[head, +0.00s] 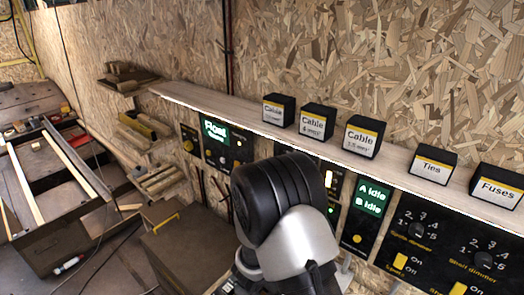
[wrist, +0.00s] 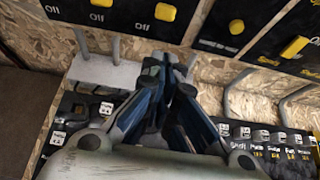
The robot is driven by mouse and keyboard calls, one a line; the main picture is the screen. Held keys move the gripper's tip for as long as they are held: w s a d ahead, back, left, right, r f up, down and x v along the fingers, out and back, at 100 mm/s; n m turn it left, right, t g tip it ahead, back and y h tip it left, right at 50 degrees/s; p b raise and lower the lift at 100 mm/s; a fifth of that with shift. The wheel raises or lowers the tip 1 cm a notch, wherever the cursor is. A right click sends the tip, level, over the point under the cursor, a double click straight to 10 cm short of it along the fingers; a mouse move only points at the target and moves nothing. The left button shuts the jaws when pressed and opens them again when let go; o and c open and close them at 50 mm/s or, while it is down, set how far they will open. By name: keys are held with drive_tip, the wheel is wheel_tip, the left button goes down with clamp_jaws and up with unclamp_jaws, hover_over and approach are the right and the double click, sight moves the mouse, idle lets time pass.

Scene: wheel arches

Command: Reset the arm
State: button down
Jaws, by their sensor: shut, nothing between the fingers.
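My gripper (wrist: 167,75) is in the middle of the wrist view, its two dark fingers meeting at the tips. It is shut and holds nothing. Beyond the fingertips are a chipboard wall and the lower edge of a black switch panel. In the head view my arm stands in the lower middle, in front of the panels, and hides part of them. The gripper's fingers do not show there.
A shelf (head: 405,174) carries labelled black boxes, among them Ties (head: 433,165) and Fuses (head: 497,186). Below it are panels with a green display (head: 369,197) and dials. In the wrist view, grey hooks and a lower labelled row flank my gripper. A brown box (head: 185,245) stands left.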

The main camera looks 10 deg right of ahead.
drive_tip(key=s+d+r+m+g+b, duration=0.45)
drive_tip(key=s+d+r+m, duration=0.35)
drive_tip(key=s+r+m, duration=0.5)
drive_tip(key=s+a+r+m+y+b, duration=0.1)
drive_tip(key=s+a+m+y+b, duration=0.1)
drive_tip(key=s+a+m+y, duration=0.2)
drive_tip(key=s+a+r+m+y+b, duration=0.1)
drive_tip(key=s+a+m+y, duration=0.3)
drive_tip(key=s, duration=1)
drive_tip(key=a+m+b, duration=0.1)
drive_tip(key=a+m, duration=0.2)
drive_tip(key=m, duration=0.2)
drive_tip(key=shift+a+r+m+t+y, duration=0.15)
drive_tip(key=shift+m+t+y, duration=0.15)
drive_tip(key=shift+m+t, duration=0.1)
